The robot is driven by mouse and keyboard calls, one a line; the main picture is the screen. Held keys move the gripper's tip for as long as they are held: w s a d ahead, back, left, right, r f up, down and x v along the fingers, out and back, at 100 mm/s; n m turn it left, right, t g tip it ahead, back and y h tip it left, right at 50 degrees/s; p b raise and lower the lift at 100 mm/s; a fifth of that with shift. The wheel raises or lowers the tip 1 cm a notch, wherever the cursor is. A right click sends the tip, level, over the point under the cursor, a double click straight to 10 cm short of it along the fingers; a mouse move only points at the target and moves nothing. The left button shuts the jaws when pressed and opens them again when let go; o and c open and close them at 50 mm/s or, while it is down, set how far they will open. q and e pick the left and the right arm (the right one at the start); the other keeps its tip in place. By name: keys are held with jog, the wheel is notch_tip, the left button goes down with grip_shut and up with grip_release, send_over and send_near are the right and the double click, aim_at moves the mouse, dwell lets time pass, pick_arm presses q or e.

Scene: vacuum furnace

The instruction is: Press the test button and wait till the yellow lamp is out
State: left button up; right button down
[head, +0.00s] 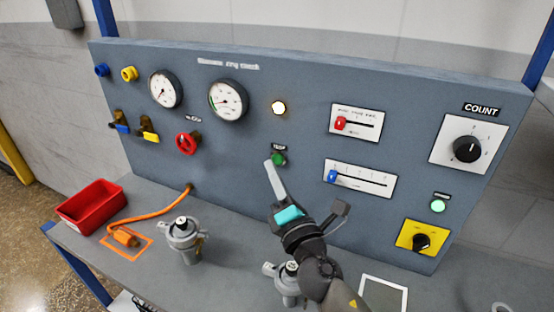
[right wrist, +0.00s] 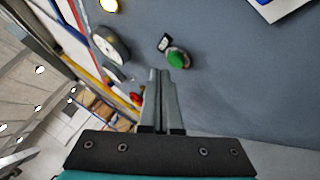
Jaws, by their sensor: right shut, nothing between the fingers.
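The green test button (head: 278,159) sits on the grey panel under a small black label. In the right wrist view the green button (right wrist: 178,58) is just beyond my fingertips and to their right; I cannot tell whether they touch it. The round lamp (head: 279,108) above the button is lit, pale with a yellow rim. It also shows at the top edge of the right wrist view (right wrist: 108,5). My right gripper (head: 269,163) is shut and empty, its fingertips just left of the button in the head view. My left gripper is not in view.
Gauges (head: 227,100), a red valve knob (head: 187,142), slider plates (head: 359,179) and a COUNT dial (head: 467,149) surround the button. On the bench stand a red bin (head: 92,205), a metal fitting (head: 184,240) and an orange hose (head: 150,209). Another fitting (head: 287,284) is beside my right arm.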

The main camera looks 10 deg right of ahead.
jog(key=shift+s+a, duration=0.7)
jog(key=shift+s, duration=0.35)
jog(key=shift+s+a, duration=0.65)
jog(key=shift+s, duration=0.35)
